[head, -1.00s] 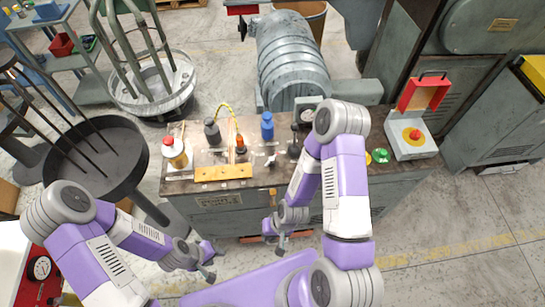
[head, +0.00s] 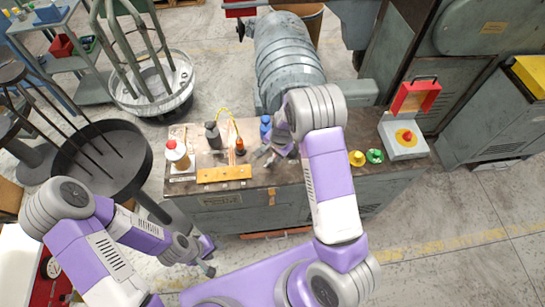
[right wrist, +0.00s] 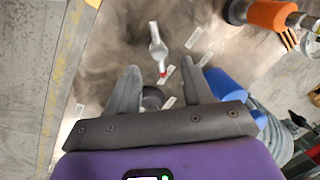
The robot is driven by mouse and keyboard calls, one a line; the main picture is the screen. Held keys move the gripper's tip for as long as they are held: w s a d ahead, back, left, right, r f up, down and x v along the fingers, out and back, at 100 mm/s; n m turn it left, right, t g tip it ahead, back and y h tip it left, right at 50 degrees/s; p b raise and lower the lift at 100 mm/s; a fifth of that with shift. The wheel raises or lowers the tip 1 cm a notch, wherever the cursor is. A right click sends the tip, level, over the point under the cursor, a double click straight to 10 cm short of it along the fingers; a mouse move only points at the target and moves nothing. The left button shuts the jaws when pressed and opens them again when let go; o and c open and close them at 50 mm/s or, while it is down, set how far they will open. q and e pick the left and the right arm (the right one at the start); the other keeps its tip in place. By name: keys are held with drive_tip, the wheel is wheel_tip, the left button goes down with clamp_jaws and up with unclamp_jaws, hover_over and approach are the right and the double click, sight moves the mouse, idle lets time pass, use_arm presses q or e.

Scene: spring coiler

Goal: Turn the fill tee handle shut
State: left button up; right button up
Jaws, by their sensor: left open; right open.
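In the right wrist view, a small light-grey fitting with a lever-like shape (right wrist: 157,45) and a red spot at its lower end stands on the brown bench top; it appears to be the fill tee. I cannot tell how far its handle is turned. My right gripper (right wrist: 160,65) is open and empty, with its fingertips to either side of the fitting's lower end, not visibly touching it. In the head view, my right gripper (head: 266,156) is over the bench and hides the fitting. My left gripper (head: 208,262) is open and low in front of the bench, away from it.
A blue bottle (right wrist: 224,85) stands close to the right finger in the wrist view.

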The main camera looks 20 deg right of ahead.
sight(272, 158)
drive_tip(key=shift+w+a+f, duration=0.1)
drive_tip(key=shift+w+f, duration=0.05)
drive_tip(key=shift+f, duration=0.7)
drive_tip(key=shift+w+a+f, duration=0.1)
drive_tip(key=shift+w+f, duration=0.05)
drive_tip(key=shift+f, duration=0.7)
clamp_jaws()
